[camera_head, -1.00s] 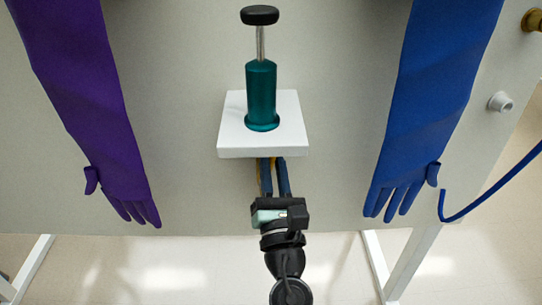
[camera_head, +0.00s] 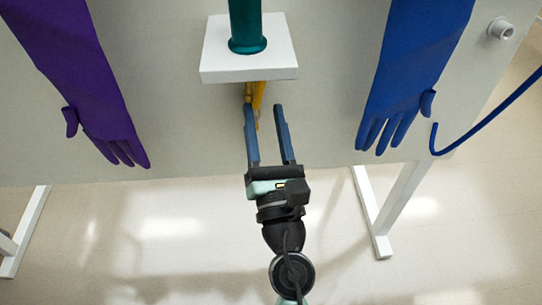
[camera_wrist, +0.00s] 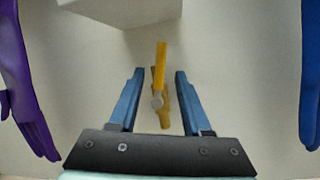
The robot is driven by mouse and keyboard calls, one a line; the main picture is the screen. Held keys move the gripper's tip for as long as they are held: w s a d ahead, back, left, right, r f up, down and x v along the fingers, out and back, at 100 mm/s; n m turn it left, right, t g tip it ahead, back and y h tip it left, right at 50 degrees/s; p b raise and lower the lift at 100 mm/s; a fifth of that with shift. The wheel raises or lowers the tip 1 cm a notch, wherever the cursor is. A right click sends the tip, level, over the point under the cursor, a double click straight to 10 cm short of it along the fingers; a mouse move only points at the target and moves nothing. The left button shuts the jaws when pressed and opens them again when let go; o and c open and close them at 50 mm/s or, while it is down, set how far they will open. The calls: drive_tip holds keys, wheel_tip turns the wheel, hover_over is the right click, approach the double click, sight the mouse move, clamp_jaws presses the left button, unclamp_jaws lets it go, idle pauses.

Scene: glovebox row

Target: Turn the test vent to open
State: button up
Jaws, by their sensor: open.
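A yellow lever, which looks like the test vent's handle (camera_wrist: 160,66), stands upright against the grey panel in the wrist view. It meets a round grey pivot (camera_wrist: 157,102) on a darker yellow body. In the head view the yellow part (camera_head: 257,93) shows just below the white shelf, its upper end hidden by the shelf. My gripper (camera_head: 264,108) is open below the shelf, fingers pointing at the panel. In the wrist view the lever appears between the two blue fingers of my gripper (camera_wrist: 160,73), with clear space on both sides. I see no contact.
The white shelf (camera_head: 250,70) juts out above my gripper and carries a green cylinder (camera_head: 246,25). A purple glove (camera_head: 85,80) hangs at left and a blue glove (camera_head: 415,60) at right. A blue hose (camera_head: 490,113) curves at far right.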

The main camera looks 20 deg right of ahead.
drive_tip(key=b+v, duration=0.2)
drive_tip(key=v, duration=0.5)
drive_tip(key=shift+b, duration=0.35)
